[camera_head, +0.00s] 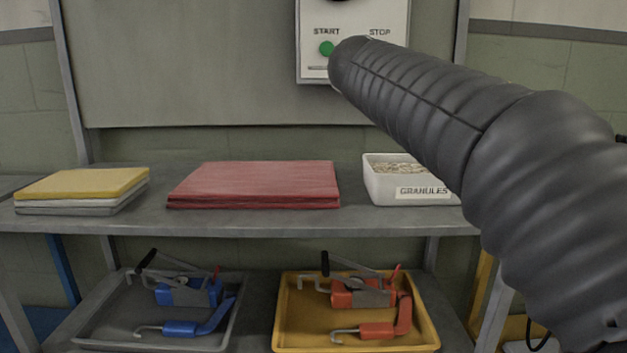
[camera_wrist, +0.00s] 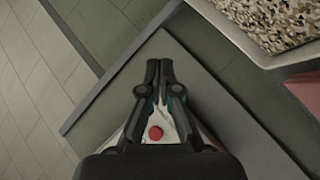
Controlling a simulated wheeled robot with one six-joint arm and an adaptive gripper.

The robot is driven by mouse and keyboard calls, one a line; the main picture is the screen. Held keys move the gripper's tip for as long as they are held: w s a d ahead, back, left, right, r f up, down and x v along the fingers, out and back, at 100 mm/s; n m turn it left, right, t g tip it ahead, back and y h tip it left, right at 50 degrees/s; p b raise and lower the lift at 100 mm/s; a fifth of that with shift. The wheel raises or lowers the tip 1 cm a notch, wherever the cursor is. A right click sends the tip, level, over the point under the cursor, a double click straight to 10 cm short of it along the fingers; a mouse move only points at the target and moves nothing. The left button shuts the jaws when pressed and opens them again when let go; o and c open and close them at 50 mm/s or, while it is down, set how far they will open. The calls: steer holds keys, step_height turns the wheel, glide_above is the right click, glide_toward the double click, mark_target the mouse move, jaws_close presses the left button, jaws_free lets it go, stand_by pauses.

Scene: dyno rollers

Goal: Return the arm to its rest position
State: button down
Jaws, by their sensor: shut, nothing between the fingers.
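My dark ribbed arm reaches from the right edge of the head view up to the control panel (camera_head: 314,66). Its far end covers part of the panel, and my gripper is hidden there. The green START button (camera_head: 327,48) shows just left of the arm, and the STOP label (camera_head: 379,32) is above it. In the wrist view my gripper (camera_wrist: 158,64) is shut and empty, its fingertips together over the grey shelf. A red round spot (camera_wrist: 155,133) on a pale surface shows between the finger bases; I cannot tell what it belongs to.
A white granules bin (camera_head: 423,193) stands on the upper shelf (camera_head: 250,222) under the arm. Folded red cloth (camera_head: 255,185) and a yellow stack (camera_head: 83,184) lie to its left. Grey (camera_head: 78,342) and yellow (camera_head: 279,318) tool trays sit below. Tiled floor is at the wrist view's left.

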steer(key=s+a+f+g+y, duration=0.1)
steer(key=s+f+y, duration=0.2)
steer(key=s+f, duration=0.7)
steer(key=s+a+f+m+g+y, duration=0.1)
steer(key=s+f+g+y, duration=0.1)
steer(key=s+f, duration=0.8)
steer(key=s+a+f+m+g+y, duration=0.1)
steer(key=s+f+y, duration=0.3)
steer(key=s+f, duration=0.7)
step_height(320, 180, down, 4)
steer(key=shift+a+r+g+p, duration=0.2)
steer(key=shift+a+g+p, duration=0.1)
steer(key=shift+a+g, duration=0.25)
steer(key=shift+d, duration=0.1)
